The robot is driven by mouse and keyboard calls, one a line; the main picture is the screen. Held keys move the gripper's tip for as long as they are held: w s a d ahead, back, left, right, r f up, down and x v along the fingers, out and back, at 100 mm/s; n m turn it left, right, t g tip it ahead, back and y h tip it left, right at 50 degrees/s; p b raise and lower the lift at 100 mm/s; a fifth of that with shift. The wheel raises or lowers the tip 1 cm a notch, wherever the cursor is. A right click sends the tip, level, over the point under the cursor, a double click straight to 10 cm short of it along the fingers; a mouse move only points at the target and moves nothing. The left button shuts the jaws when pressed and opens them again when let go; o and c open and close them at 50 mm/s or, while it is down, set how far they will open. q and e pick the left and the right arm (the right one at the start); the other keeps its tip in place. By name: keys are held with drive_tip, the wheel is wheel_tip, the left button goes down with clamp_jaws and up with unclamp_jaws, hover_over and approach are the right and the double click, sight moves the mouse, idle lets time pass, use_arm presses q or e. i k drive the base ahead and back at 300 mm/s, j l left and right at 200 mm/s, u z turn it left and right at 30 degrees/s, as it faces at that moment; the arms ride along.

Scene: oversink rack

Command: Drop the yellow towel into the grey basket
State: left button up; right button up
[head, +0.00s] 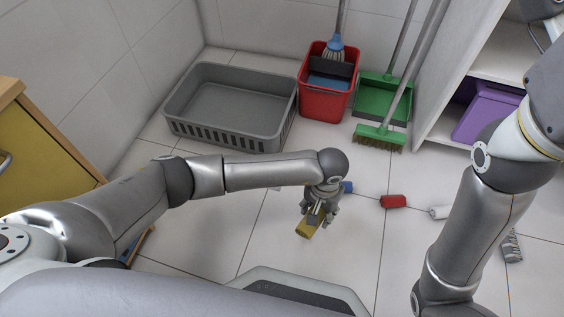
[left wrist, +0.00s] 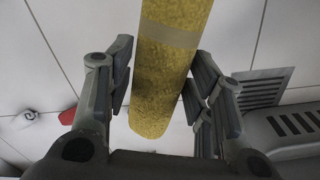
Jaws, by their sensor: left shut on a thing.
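The yellow towel (head: 306,228) is a rolled cylinder with a paler band. My left gripper (head: 318,212) is shut on it, over the tiled floor near the middle of the head view. In the left wrist view the towel (left wrist: 166,70) lies between the two fingers of the gripper (left wrist: 160,90). The grey basket (head: 183,131) stands on the floor at the back left, with an open top and slotted sides. It looks empty. The gripper and towel are in front and to the right of it, apart from it. My right gripper is out of view.
A red bucket (head: 317,102) stands right of the basket, beside a green dustpan (head: 372,106) and broom (head: 378,137). Blue (head: 347,187), red (head: 393,201), white (head: 440,212) and grey (head: 512,247) rolls lie on the floor. A yellow-fronted cabinet (head: 40,150) is at left.

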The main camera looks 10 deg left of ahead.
sight(231, 115)
drive_tip(key=i+j+z, duration=0.1)
drive_tip(key=i+j, duration=0.85)
drive_tip(key=j, duration=0.25)
drive_tip(key=z, duration=0.05)
